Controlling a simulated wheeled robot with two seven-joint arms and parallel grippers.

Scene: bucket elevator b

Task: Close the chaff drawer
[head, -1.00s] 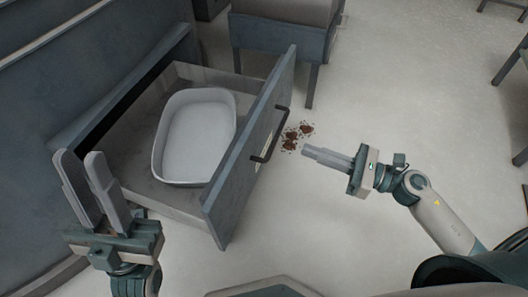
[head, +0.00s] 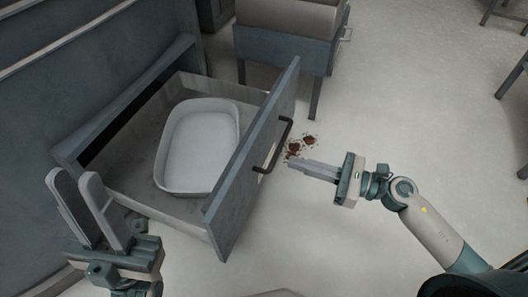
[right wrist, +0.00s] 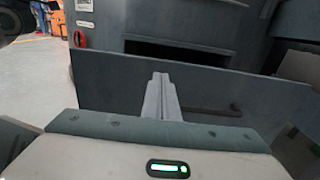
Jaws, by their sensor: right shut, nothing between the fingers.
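The chaff drawer (head: 255,165) stands pulled out of the blue-grey cabinet, with a dark bar handle (head: 273,146) on its front panel. A white tray (head: 201,147) lies inside it. My right gripper (head: 292,163) is shut and empty, its fingertips just in front of the drawer front beside the handle; I cannot tell whether they touch. In the right wrist view the shut fingers (right wrist: 160,82) point at the drawer front (right wrist: 110,85), left of the handle (right wrist: 207,108). My left gripper (head: 72,178) is open and empty at the drawer's near left side.
Brown debris (head: 302,145) lies on the floor beside the drawer front. A blue-grey stand with a bin (head: 285,45) is behind the drawer. Table legs (head: 515,75) show at the right edge.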

